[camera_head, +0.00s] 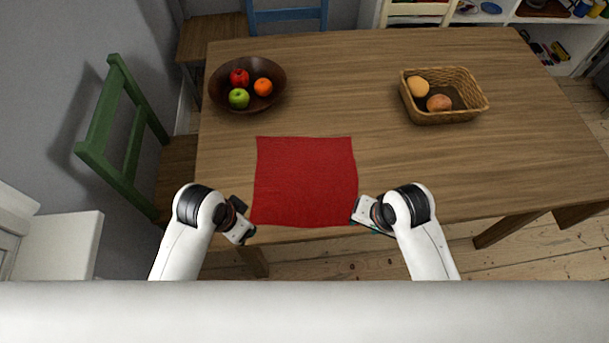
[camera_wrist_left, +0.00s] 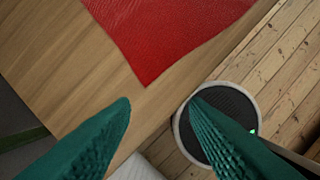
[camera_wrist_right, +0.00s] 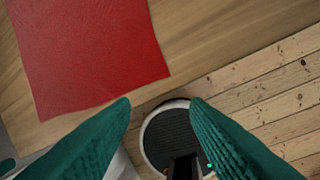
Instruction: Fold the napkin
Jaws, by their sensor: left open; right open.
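A red napkin (camera_head: 305,181) lies flat and spread out on the wooden table, its near edge close to the table's front edge. My left gripper (camera_head: 246,236) is open and empty by the napkin's near left corner. In the left wrist view the napkin corner (camera_wrist_left: 150,70) lies ahead of the two green fingers (camera_wrist_left: 160,108), apart from them. My right gripper (camera_head: 356,212) is open and empty beside the napkin's near right corner. In the right wrist view the napkin (camera_wrist_right: 90,55) lies ahead of the fingers (camera_wrist_right: 160,106), with a corner to either side.
A dark bowl (camera_head: 217,90) with red, green and orange fruit stands at the back left of the table (camera_head: 330,85). A wicker basket (camera_head: 455,118) with two roundish items stands at the back right. A green chair (camera_head: 122,150) is at the left. The table right of the napkin is clear.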

